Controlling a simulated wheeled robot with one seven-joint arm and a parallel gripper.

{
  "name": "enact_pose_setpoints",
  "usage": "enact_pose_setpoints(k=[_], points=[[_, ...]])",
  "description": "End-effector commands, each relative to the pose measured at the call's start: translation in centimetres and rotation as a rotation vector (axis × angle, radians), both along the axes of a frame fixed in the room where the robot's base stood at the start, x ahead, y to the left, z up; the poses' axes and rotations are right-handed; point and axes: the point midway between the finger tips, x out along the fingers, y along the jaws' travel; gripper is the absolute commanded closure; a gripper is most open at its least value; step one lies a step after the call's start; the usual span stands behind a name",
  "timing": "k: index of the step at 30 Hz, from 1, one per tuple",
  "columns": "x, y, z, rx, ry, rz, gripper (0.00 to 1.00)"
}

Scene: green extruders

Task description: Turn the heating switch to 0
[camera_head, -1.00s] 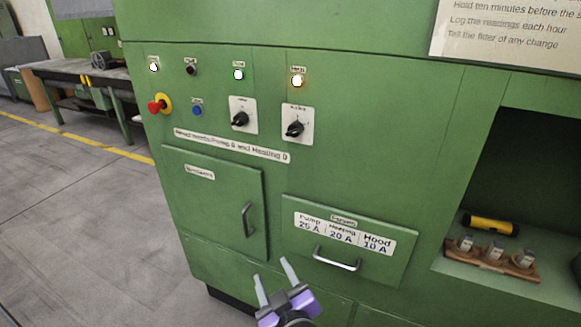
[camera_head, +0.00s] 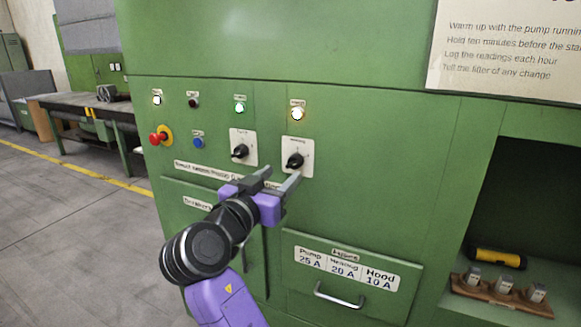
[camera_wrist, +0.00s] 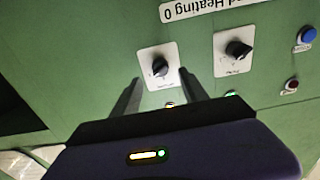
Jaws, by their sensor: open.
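The heating switch (camera_head: 294,160) is a black rotary knob on a white plate, on the front of the green cabinet, right of the matching pump switch (camera_head: 240,151). Its exact pointing is too small to read. My gripper (camera_head: 282,174) is open and empty, in front of the panel just below the heating switch. In the wrist view, where the panel appears upside down, the heating knob (camera_wrist: 160,67) lies ahead between my two fingers, apart from them. The pump knob (camera_wrist: 237,49) lies to its right. A lit lamp (camera_head: 298,113) sits above the heating switch.
A red emergency button (camera_head: 158,138) and a blue button (camera_head: 198,142) are left of the switches. A drawer with a metal handle (camera_head: 339,296) is below. An open recess at right holds a yellow cylinder (camera_head: 497,258) and a wooden fuse rack (camera_head: 500,295).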

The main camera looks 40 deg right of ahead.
Motion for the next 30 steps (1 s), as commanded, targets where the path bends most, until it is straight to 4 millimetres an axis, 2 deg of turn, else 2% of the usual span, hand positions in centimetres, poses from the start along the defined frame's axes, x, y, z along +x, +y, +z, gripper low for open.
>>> enact_pose_setpoints(k=[3,10,15,22,23,30], points=[[0.6,-2.0,0.1,0.001,0.001,-0.003,0.49],[1.7,-4.7,0.0,0.0,0.001,0.0,0.49],[2.0,-5.6,0.0,0.001,0.0,0.002,0.49],[2.0,-5.6,-0.1,0.0,0.0,0.003,0.49],[2.0,-5.6,0.0,0.0,0.0,0.003,0.51],[2.0,-5.6,0.0,0.0,0.001,0.003,0.98]])
